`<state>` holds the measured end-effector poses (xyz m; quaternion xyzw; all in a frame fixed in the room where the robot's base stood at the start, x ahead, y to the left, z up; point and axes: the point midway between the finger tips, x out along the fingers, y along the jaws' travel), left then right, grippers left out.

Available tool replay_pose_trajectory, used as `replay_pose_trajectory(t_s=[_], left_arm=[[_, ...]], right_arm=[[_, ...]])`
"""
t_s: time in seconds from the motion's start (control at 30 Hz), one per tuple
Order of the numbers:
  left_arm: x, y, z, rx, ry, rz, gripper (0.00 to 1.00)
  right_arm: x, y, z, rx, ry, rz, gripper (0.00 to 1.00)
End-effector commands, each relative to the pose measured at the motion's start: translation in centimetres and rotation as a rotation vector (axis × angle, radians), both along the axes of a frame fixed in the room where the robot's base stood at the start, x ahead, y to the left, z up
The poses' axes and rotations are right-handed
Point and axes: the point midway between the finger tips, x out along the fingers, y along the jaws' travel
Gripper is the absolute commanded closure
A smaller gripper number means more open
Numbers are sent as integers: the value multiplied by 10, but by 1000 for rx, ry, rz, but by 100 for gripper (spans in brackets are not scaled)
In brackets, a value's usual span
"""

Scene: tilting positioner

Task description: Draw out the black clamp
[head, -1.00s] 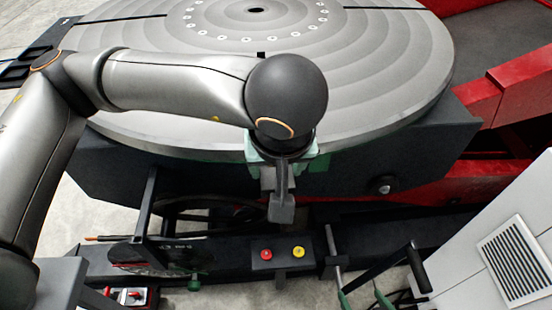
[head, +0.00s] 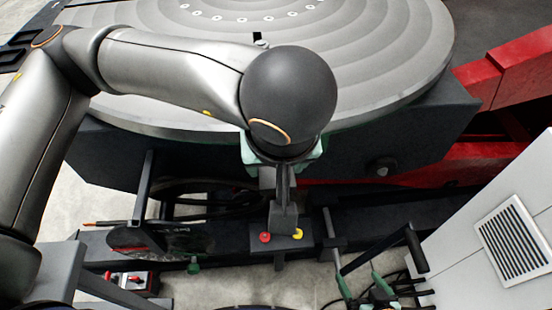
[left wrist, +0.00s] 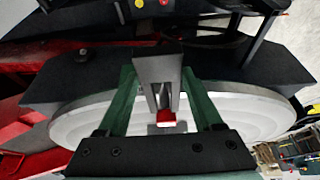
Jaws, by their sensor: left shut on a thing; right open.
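My left gripper (head: 282,160) is in the middle of the head view, pointing down in front of the turntable's near rim. Its green fingers also show in the left wrist view (left wrist: 160,82). They are shut on a dark grey piece, which I take to be the black clamp (head: 283,215). The clamp hangs below the fingers, and its lower end overlaps the button box in the head view. In the left wrist view the clamp (left wrist: 157,66) sits between the fingertips, with a small red part near its base. The gripper hides its upper part. My right gripper is not in view.
The large round turntable (head: 390,55) fills the back. A control box with a red button (head: 265,237) and a yellow button is close behind the clamp. Bars with green handles (head: 344,287) and a white vented cabinet (head: 490,215) stand at right.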

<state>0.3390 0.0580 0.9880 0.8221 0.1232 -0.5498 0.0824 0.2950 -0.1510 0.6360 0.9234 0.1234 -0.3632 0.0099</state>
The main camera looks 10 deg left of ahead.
Motion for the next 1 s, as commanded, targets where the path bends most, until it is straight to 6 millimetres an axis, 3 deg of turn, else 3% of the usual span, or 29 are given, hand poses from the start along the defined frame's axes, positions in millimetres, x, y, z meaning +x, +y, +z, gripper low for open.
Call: replay_pose_trajectory(t_s=[0.83, 1.0], left_arm=[[-4, -1, 1, -1, -4, -1, 100], [-3, -2, 11, -2, -6, 0, 100]], right_arm=[[0, 0, -8, 0, -1, 0, 0], [0, 0, -2, 0, -1, 0, 0]])
